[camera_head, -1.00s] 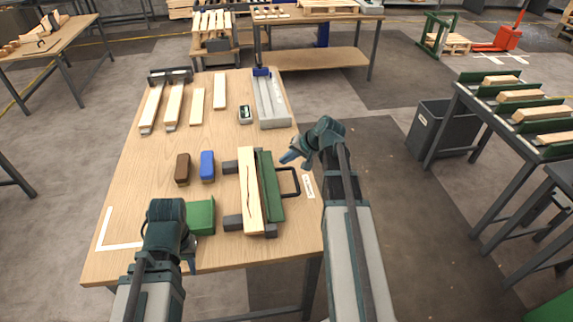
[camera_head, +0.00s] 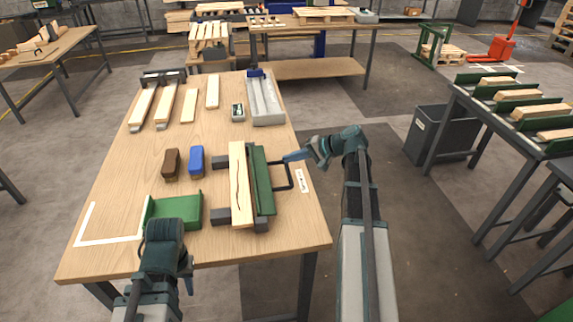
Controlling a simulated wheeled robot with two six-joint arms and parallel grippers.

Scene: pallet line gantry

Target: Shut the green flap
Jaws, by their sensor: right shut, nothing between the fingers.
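The green flap (camera_head: 262,181) is a long dark green board beside a pale plank (camera_head: 240,186) with a dark crack, in a fixture with dark grey blocks (camera_head: 221,216). A black loop handle (camera_head: 290,178) sticks out from its right side. The flap's exact angle is hard to tell. My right gripper (camera_head: 287,157) is shut and empty, its tips pointing left at the far end of the handle; whether they touch it is unclear. My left gripper (camera_head: 189,286) hangs near the table's front edge, away from the flap; its fingers are mostly hidden behind my wrist.
A green tray (camera_head: 176,211) stands left of the fixture. A brown block (camera_head: 171,164) and a blue block (camera_head: 196,162) lie behind it. Several planks and a grey channel (camera_head: 264,100) are farther back. A dark bin (camera_head: 441,132) stands on the floor at right.

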